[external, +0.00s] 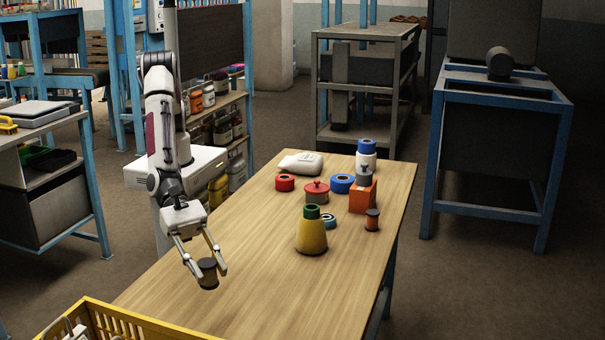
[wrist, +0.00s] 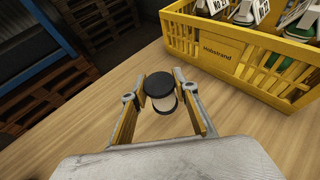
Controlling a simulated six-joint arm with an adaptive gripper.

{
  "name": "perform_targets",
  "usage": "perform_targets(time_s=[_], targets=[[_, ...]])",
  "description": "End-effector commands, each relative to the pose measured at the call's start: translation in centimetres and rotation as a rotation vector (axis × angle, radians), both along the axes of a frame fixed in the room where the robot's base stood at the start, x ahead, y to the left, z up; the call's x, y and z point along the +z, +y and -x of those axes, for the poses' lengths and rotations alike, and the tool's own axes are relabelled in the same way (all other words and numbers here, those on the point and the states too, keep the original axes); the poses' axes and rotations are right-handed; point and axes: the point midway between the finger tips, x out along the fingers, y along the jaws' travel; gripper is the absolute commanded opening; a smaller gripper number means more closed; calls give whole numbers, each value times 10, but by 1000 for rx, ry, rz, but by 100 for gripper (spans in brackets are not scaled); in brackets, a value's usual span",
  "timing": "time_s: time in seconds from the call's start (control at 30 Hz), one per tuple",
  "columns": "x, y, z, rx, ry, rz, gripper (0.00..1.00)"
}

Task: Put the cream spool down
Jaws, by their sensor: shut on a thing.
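The cream spool (external: 208,274) has dark round flanges and a pale middle, and stands roughly upright near the table's left edge. My gripper (external: 209,270) points down with its fingers on either side of the spool, shut on it. In the wrist view the spool (wrist: 162,101) sits between the fingers of my gripper (wrist: 163,88), its dark top facing the camera and its cream side partly showing. The spool's base is at or very close to the wooden table top (external: 270,290); I cannot tell whether it touches.
A yellow crate (wrist: 235,50) with labelled items stands close by. A yellow cone with a green top (external: 311,235), a red lidded pot (external: 317,191), an orange block (external: 362,196), a reddish spool (external: 372,220) and a white sack (external: 300,164) are farther back. The table around my gripper is clear.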

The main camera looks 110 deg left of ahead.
Motion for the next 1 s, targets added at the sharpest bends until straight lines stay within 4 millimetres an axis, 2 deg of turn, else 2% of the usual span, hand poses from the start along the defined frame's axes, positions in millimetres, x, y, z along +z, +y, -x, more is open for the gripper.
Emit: perform_targets(time_s=[0.47,0.83,1.0], targets=[[-5,-1,1,-1,0,-1,9],[-49,-1,1,-1,1,-2,9],[-61,-1,1,-1,-1,0,9]])
